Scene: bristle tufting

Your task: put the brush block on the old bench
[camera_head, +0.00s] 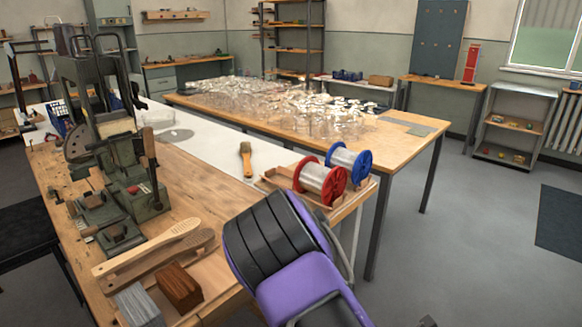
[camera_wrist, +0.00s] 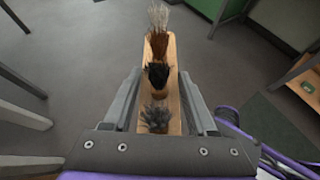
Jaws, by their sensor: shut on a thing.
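My gripper (camera_wrist: 162,85) is seen in the wrist view, with a finger on each side of the brush block (camera_wrist: 172,55). It is shut on the block, a pale wooden strip with brown, black and grey bristle tufts. The block is held over grey floor, clear of any bench top. In the head view my arm covers the lower middle, and the block does not show. A worn wooden workbench (camera_head: 60,205) with a green machine (camera_head: 125,170) stands at the left. A longer wooden bench (camera_head: 405,145) crowded with clear glassware stands behind. The frames do not label either as old.
Wooden brush handles (camera_head: 147,247), a dark brown block (camera_head: 179,288) and a grey bundle (camera_head: 137,304) lie at the near bench's front. Red (camera_head: 323,183) and blue (camera_head: 349,163) spools stand on its right end. Open floor (camera_head: 470,240) lies to the right.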

